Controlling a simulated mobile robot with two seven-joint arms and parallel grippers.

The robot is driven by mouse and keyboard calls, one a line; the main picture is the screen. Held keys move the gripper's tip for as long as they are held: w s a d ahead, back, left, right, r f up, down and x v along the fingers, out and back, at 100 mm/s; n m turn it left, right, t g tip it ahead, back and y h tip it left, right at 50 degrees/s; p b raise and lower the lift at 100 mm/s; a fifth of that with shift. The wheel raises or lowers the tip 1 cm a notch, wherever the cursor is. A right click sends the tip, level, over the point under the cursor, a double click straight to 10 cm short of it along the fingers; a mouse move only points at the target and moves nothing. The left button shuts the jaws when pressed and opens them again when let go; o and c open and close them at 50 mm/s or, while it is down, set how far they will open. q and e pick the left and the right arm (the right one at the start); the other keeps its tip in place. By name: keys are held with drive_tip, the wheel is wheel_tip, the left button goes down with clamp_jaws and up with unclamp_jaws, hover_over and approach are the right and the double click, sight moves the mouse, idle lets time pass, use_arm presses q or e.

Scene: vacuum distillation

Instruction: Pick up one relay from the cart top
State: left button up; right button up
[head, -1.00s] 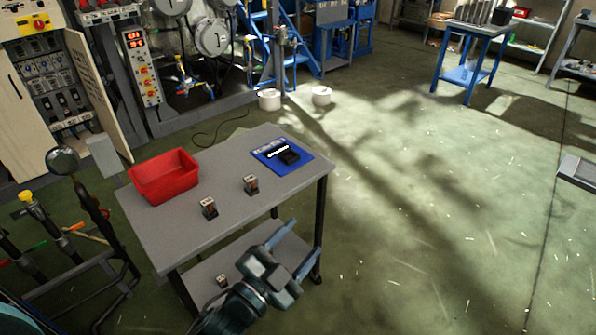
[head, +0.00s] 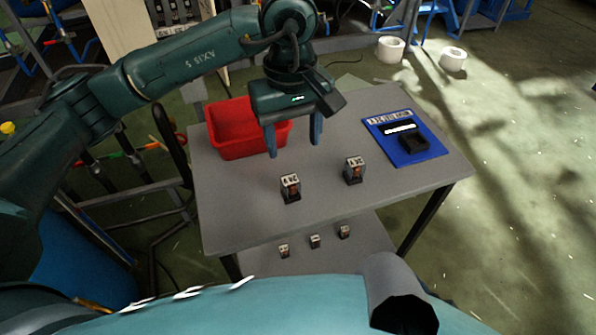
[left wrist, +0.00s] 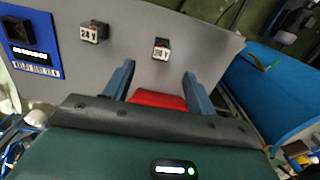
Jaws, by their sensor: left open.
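Two small relays stand upright on the grey cart top (head: 235,210). The left relay (head: 290,188) and the right relay (head: 355,170) are apart from each other. My left gripper (head: 294,140) is open and empty, fingers pointing down, above the cart top near the red bin and behind the left relay. In the left wrist view, one relay (left wrist: 161,49) shows beyond and between the open fingers (left wrist: 157,84), and a relay marked 24 V (left wrist: 94,33) is to its left. Neither relay is touched. My right gripper is not clearly visible.
A red bin (head: 232,130) stands at the cart's back left, partly behind my left gripper. A blue mat (head: 422,150) with a black socket (head: 413,144) lies at the right. Several relays (head: 315,241) stand on the lower shelf. The front of the cart top is clear.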

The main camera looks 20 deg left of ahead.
use_arm(q)
hover_over(290, 180)
drive_tip(key=f, duration=0.7)
drive_tip(key=shift+s+d+f, duration=0.15)
drive_tip(key=shift+s+d, duration=0.1)
drive_tip(key=shift+s, duration=0.05)
drive_tip(key=shift+w+a+f+p, duration=0.15)
drive_tip(key=shift+f+p, duration=0.1)
drive_tip(key=shift+f, duration=1.15)
drive_tip(key=shift+w+a+f+p, duration=0.15)
drive_tip(key=shift+f+p, duration=0.1)
drive_tip(key=shift+f, duration=1.1)
drive_tip(key=shift+d, duration=0.1)
drive_tip(key=c, duration=1.1)
